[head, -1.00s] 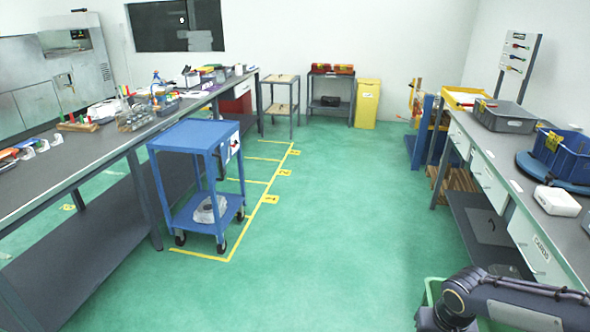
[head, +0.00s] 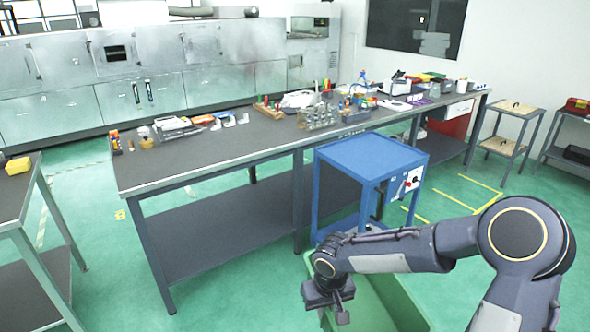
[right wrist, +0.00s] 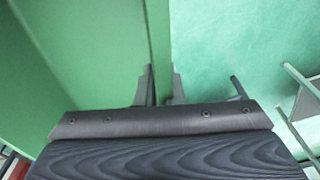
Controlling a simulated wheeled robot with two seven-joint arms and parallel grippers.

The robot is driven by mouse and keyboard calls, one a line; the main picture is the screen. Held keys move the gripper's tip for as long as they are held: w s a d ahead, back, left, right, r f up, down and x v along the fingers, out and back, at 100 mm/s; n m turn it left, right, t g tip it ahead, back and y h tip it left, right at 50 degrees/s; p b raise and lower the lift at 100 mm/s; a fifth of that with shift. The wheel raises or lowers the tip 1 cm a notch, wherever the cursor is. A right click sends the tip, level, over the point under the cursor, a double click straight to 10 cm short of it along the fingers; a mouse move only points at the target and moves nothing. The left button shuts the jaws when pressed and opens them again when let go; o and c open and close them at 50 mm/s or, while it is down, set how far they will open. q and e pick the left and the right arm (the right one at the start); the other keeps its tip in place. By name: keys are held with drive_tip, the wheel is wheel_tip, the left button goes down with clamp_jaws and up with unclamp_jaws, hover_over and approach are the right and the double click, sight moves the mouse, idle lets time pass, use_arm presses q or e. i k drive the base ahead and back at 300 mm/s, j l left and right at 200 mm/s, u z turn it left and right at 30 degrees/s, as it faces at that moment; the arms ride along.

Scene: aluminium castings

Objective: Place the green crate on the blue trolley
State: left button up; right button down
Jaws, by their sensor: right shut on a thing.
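The green crate (head: 395,299) is at the bottom of the head view, partly covered by my right arm and cut off by the lower edge. My right gripper (head: 332,307) is shut on its wall. In the right wrist view, the crate's green wall (right wrist: 80,45) runs up between the two fingers of the gripper (right wrist: 159,85). The blue trolley (head: 368,155) stands beyond the crate, against the long bench. Its upper shelf is bare; its lower shelf is mostly hidden by my arm. My left gripper is not in view.
The long grey bench (head: 225,148) carries tools and parts, left of and behind the trolley. Another table (head: 20,210) stands at the left edge. Yellow floor lines (head: 455,200) mark bays right of the trolley. Green floor (head: 110,280) is open at left.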

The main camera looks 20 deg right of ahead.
sight(375, 156)
drive_tip(key=i+l+u, duration=0.1)
drive_tip(key=l, duration=0.6)
drive_tip(key=i+l+u, duration=0.15)
drive_tip(key=l, duration=0.6)
drive_tip(key=i+l+u, duration=0.1)
drive_tip(key=l, duration=0.65)
drive_tip(key=i+l+u, duration=0.1)
drive_tip(key=l, duration=0.65)
drive_tip(key=i, duration=0.1)
